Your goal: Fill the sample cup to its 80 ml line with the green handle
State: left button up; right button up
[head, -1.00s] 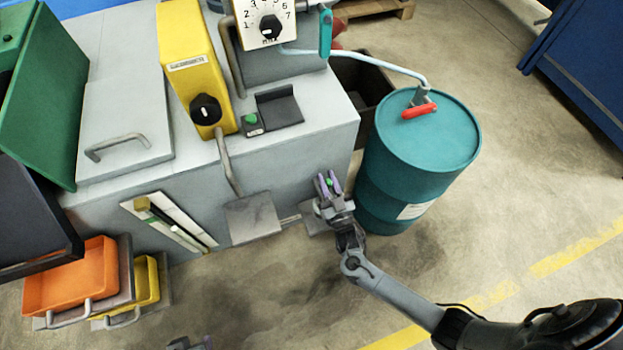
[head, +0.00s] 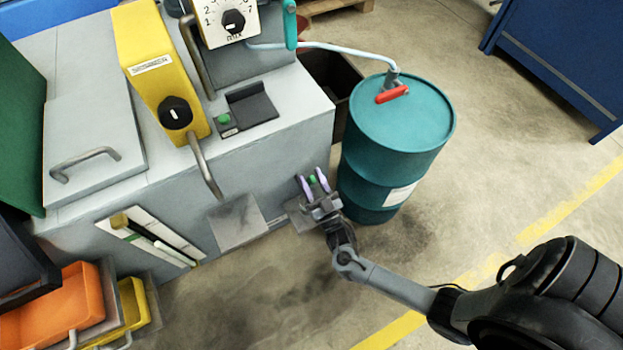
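A teal-green upright handle (head: 290,24) shows at the top edge, beside the white dial panel (head: 228,20) with its black knob; its upper end is cut off. I cannot make out a sample cup or an 80 ml line. My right gripper (head: 313,179) is in front of the grey machine, left of the teal drum and well below the handle. Its two purple fingers point up and stand apart. A small green spot shows between them; I cannot tell whether it is part of the gripper. My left gripper is out of view.
A teal drum (head: 402,125) with a red lever (head: 392,94) stands right of the machine (head: 270,150). A pale hose joins it to the dial unit. A yellow unit (head: 158,70) stands on the machine. Orange (head: 55,308) and yellow bins are lower left.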

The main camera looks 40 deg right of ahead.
jog(key=shift+w, duration=0.15)
jog(key=p+v, duration=0.2)
jog(key=v, duration=0.9)
